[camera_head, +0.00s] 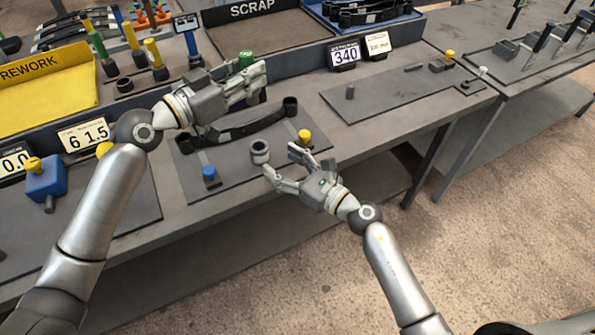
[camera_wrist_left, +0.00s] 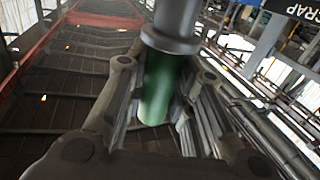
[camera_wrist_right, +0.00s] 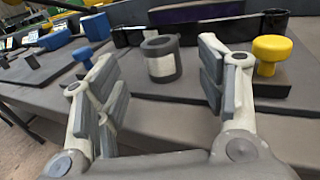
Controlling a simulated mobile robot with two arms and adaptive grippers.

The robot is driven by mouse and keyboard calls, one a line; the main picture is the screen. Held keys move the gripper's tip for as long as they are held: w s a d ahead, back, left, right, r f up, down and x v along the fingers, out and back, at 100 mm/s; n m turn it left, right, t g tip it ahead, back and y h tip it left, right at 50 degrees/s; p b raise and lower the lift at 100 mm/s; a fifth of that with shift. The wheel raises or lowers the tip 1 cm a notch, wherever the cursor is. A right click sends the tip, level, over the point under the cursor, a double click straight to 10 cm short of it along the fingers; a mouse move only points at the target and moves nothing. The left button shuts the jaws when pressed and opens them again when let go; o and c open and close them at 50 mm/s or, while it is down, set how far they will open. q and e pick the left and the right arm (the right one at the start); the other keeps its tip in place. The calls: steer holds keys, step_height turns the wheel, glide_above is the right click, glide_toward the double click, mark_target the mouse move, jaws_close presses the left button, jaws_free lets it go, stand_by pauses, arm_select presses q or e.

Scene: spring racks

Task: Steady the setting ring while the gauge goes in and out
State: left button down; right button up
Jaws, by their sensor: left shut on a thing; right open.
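The setting ring (camera_head: 260,152), a short grey hollow cylinder, stands on the grey plate in the middle of the bench. In the right wrist view the ring (camera_wrist_right: 162,60) stands upright between and beyond the fingertips, apart from them. My right gripper (camera_head: 281,160) is open and empty, just right of the ring. My left gripper (camera_head: 252,83) is shut on the green-handled gauge (camera_head: 246,59), held above the bench behind the ring. The left wrist view shows its green handle (camera_wrist_left: 158,88) between the fingers and a grey cylindrical part; its far end is hidden.
A black leaf spring (camera_head: 245,131) lies behind the ring. A yellow knob (camera_head: 304,136) and a blue knob (camera_head: 209,174) flank the ring on the plate. Several coloured gauges stand at the back left near the yellow rework tray (camera_head: 50,85). The plate's front area is clear.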

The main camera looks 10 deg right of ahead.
mark_target(266, 152)
steer(key=x, duration=0.7)
steer(key=shift+c, duration=0.5)
steer(key=c, duration=1.3)
arm_select(q)
step_height(266, 152, down, 12)
steer(key=shift+f, duration=0.25)
arm_select(e)
steer(key=shift+c, duration=0.2)
